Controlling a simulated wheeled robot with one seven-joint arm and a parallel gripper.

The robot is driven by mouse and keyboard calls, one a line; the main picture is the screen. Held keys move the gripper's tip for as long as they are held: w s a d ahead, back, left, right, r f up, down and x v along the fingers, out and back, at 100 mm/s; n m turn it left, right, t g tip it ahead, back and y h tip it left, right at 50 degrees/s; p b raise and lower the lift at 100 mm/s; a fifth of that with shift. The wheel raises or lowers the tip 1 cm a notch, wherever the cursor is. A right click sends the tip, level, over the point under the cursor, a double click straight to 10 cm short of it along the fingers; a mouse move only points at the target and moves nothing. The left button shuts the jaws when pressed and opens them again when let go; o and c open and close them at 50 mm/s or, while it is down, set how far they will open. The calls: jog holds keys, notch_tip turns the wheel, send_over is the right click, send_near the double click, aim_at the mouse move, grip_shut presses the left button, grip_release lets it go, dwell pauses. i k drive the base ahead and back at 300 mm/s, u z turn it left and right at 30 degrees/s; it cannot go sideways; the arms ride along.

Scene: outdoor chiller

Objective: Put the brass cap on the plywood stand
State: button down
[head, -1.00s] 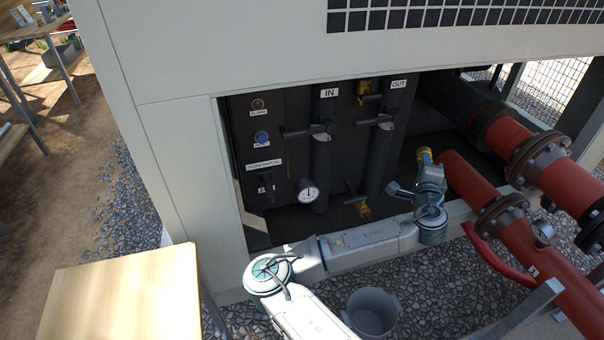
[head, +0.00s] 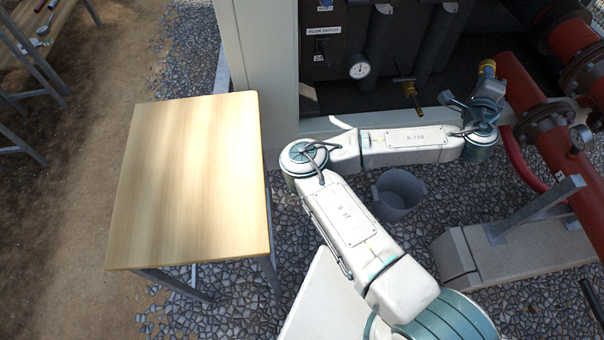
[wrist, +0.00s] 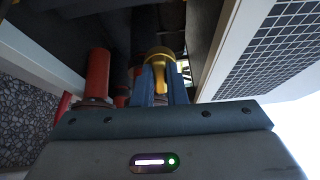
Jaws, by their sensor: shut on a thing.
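The brass cap (wrist: 159,54) is a yellow, round-topped piece between the two blue-grey fingers of my gripper (wrist: 162,82) in the wrist view. My gripper is shut on it. In the head view the cap (head: 487,68) shows small at the upper right, at the end of my gripper (head: 486,80), beside the upper end of a red pipe. I cannot tell whether it touches the pipe. The plywood stand (head: 190,180) is a pale wooden-topped table at the left of the head view, with a bare top, well left of my gripper.
A chiller cabinet with black pipes and a gauge (head: 359,67) stands behind my arm. Red pipes (head: 535,105) run down the right. A grey bucket (head: 398,194) stands on the gravel under my arm. A concrete block (head: 520,245) with a metal bracket lies right.

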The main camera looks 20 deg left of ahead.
aim_at(189, 176)
jog(key=z, duration=1.55)
jog(key=i, duration=0.7)
jog(key=u, duration=4.45)
jog(key=i, duration=0.5)
jog(key=k, duration=0.15)
